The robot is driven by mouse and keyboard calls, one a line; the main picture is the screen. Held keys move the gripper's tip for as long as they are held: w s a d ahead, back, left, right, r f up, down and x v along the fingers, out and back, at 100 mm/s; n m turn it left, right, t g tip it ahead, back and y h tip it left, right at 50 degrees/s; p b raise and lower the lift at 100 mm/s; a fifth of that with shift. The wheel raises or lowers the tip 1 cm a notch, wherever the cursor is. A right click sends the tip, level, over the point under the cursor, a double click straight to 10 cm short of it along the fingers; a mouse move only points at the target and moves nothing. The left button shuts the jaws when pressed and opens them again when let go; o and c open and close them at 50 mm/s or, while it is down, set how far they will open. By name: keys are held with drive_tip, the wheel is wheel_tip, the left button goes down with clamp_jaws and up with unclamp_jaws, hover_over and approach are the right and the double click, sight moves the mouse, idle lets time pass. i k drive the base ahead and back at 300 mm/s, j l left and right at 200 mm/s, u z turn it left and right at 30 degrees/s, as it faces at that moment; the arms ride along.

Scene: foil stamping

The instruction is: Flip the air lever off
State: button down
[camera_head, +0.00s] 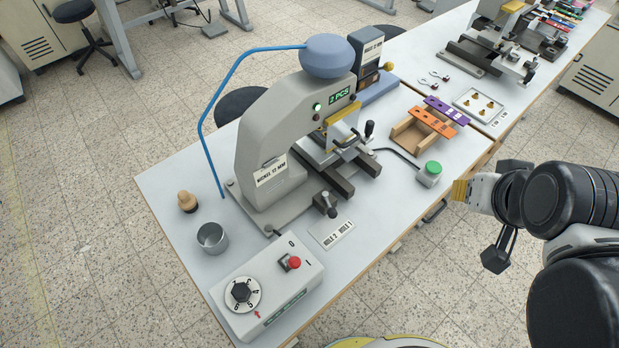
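A small lever with a red knob (294,263) stands on the grey control box (264,314) at the front left of the table. Marks 0 and I are printed beside it, and the red knob points towards the I side. No label naming it the air lever is readable. A blue air hose (213,98) arches to the head of the grey press (265,140). My gripper (463,190) is at the right, past the table's edge, well apart from the lever. Its yellow tip points left; the gap between fingers is not visible.
The control box also carries a black dial (241,291). A metal cup (212,237), a wooden-handled stamp (187,202), a black-handled stop (326,204) and a hole label plate (332,232) are nearby. A green button (432,169) sits near the right edge.

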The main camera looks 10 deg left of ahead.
sight(294, 262)
drive_tip(key=k+u, duration=0.1)
drive_tip(key=u, duration=0.3)
drive_tip(key=k+j+u, duration=0.1)
drive_tip(key=u, duration=0.35)
drive_tip(key=j+u, duration=0.2)
drive_tip(key=u, duration=0.2)
drive_tip(key=k+j, duration=0.2)
drive_tip(key=j, duration=0.2)
drive_tip(key=k+j+z, duration=0.15)
drive_tip(key=j, duration=0.25)
drive_tip(key=k, duration=0.05)
